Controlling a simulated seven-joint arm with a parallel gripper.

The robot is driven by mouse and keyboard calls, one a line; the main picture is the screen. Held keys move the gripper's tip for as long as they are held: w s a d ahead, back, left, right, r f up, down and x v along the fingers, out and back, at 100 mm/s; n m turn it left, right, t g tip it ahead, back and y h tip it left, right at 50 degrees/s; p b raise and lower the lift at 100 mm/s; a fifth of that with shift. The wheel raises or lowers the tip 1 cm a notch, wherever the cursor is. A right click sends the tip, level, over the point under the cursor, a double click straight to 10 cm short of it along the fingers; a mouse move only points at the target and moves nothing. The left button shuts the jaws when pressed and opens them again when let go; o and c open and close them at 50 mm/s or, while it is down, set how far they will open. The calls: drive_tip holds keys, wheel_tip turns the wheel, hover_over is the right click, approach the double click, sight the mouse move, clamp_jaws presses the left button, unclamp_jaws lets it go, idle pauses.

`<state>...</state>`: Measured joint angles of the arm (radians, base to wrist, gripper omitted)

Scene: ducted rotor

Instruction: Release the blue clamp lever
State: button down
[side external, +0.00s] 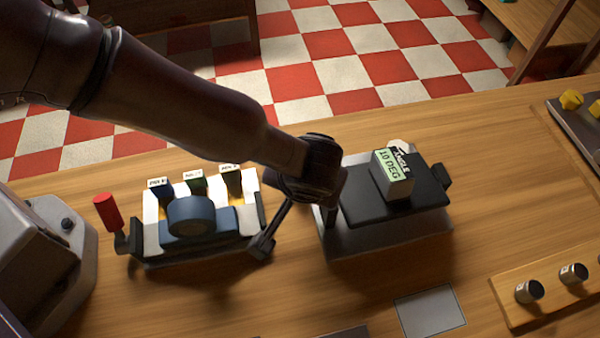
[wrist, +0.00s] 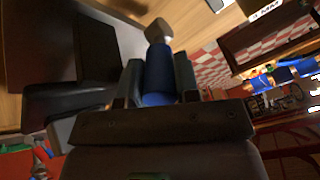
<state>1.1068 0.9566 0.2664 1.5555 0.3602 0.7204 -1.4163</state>
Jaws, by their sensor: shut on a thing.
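In the wrist view, the blue clamp lever (wrist: 158,68) is a blue cylinder with a pale rounded end, lying between the two dark fingers of my gripper (wrist: 158,82). The fingers are shut on it, one on each side. In the side view, my gripper (side external: 318,195) is low over the bench at the left edge of a black-topped block. The lever is not distinguishable there, hidden behind my wrist. A small display reading "10 DEG" (side external: 393,178) stands on the black plate (side external: 428,195) of that block.
To the left is a fixture with a blue round part (side external: 191,216), several labelled tabs and a red-handled lever (side external: 107,212). A grey machine (side external: 45,255) stands at the far left. At lower right is a wooden rack (side external: 550,300) with metal cylinders. The right-hand bench middle is clear.

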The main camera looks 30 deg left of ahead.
drive_tip(key=c, duration=0.8)
unclamp_jaws()
drive_tip(key=shift+c, duration=0.2)
